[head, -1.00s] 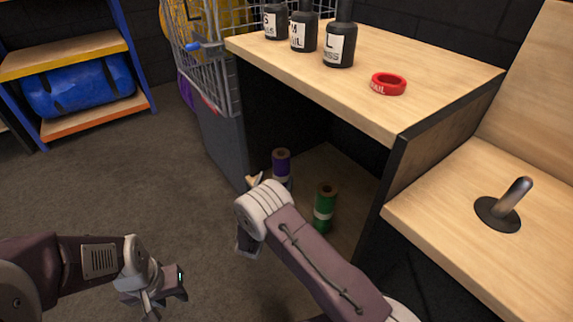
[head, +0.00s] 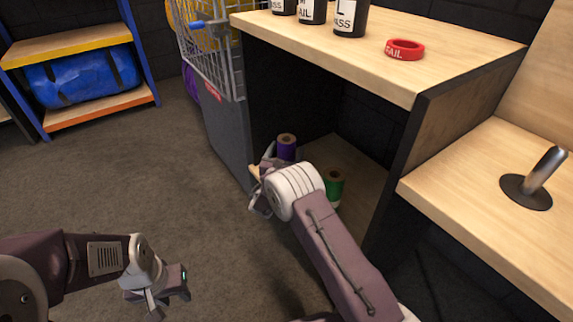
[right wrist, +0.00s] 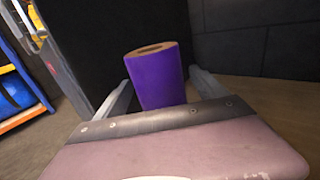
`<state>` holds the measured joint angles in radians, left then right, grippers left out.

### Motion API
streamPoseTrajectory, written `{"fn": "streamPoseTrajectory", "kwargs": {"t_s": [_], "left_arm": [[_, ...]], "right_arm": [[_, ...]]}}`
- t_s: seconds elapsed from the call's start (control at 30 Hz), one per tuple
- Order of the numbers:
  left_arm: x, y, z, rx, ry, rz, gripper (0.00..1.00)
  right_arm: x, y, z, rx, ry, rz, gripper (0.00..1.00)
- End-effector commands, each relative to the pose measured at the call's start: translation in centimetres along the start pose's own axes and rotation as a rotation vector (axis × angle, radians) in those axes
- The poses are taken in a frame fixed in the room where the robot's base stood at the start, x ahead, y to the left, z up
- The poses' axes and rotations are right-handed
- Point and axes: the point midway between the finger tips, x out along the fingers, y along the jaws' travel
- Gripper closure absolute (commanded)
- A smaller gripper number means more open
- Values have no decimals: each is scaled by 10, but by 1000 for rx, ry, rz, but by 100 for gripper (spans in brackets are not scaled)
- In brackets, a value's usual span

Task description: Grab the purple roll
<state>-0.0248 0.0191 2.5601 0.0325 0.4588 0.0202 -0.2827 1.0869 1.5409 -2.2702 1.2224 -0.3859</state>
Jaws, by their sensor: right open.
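The purple roll (head: 287,147) stands upright inside the open cabinet under the wooden counter; its lower part is hidden behind my right gripper in the head view. In the right wrist view the purple roll (right wrist: 156,78) stands straight ahead, between the two spread fingers of my right gripper (right wrist: 160,86). The right gripper is open, with a finger on each side of the roll; I cannot tell whether either touches it. My left gripper (head: 165,291) hangs over the floor at the lower left, far from the roll; its jaw opening is unclear.
A green roll (head: 334,187) stands to the right of the purple one, partly behind my right arm. The counter (head: 455,55) above carries black bottles (head: 351,19) and a red ring (head: 405,49). A wire cart (head: 215,60) stands at left. The floor at left is clear.

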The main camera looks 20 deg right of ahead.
Motion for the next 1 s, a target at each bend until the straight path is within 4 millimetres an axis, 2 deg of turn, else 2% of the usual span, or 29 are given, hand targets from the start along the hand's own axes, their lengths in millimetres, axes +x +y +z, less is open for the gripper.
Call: {"fn": "streamPoseTrajectory", "kwargs": {"t_s": [0.03,0.3,0.33,0.67,0.77,0.97,1.0], "left_arm": [[0,0,0,0,0,0,64],[0,0,0,0,0,0,64],[0,0,0,0,0,0,64],[-4,0,0,0,0,0,64],[-13,0,-1,0,0,0,64],[-42,1,-4,0,0,0,64],[-46,1,-5,0,0,0,64]], "right_arm": [[0,0,0,0,0,0,21],[0,0,0,0,0,0,96],[-1,0,0,0,0,0,100],[0,0,5,2,-2,0,100],[0,0,16,2,-3,0,100],[0,0,52,2,-3,0,100],[-1,-9,54,-1,-1,-4,100]]}}
